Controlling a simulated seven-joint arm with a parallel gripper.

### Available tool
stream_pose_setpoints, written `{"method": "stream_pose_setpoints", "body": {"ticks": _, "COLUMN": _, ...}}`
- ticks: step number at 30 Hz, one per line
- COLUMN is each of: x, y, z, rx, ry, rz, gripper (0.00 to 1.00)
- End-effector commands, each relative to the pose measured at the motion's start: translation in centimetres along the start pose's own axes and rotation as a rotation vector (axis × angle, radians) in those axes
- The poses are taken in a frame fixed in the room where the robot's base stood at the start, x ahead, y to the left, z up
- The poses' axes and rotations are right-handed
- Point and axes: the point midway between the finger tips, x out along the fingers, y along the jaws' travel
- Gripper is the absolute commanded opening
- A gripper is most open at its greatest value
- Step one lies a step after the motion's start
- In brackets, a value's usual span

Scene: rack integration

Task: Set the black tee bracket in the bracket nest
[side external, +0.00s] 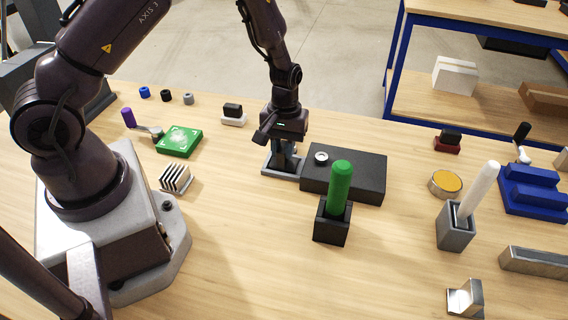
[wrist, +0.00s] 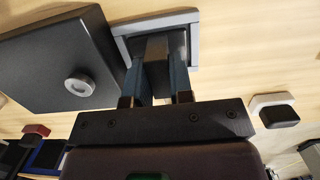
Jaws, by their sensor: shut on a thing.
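The bracket nest is a grey frame (side external: 268,171) on the table, left of the dark box; it also shows at the top of the wrist view (wrist: 197,24). My gripper (side external: 284,158) points down over the nest. In the wrist view its two bluish fingers (wrist: 165,80) are shut on the black tee bracket (wrist: 157,50), a dark block between them. The far end of the bracket lies within the outline of the nest frame. I cannot tell whether it rests on the nest floor. In the side view the bracket is mostly hidden by the fingers.
A dark box (side external: 360,178) with a round metal knob stands close beside the nest. In front is a black holder (side external: 331,226) with a green cylinder (side external: 340,188). The front middle table is clear.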

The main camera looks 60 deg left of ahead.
Motion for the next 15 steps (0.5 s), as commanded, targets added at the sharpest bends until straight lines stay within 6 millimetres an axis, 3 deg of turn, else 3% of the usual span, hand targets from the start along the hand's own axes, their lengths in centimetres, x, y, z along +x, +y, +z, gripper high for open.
{"method": "stream_pose_setpoints", "body": {"ticks": 15, "x": 0.40, "y": 0.02, "z": -0.07, "rx": 0.001, "ry": 0.001, "rz": 0.000, "gripper": 0.00}}
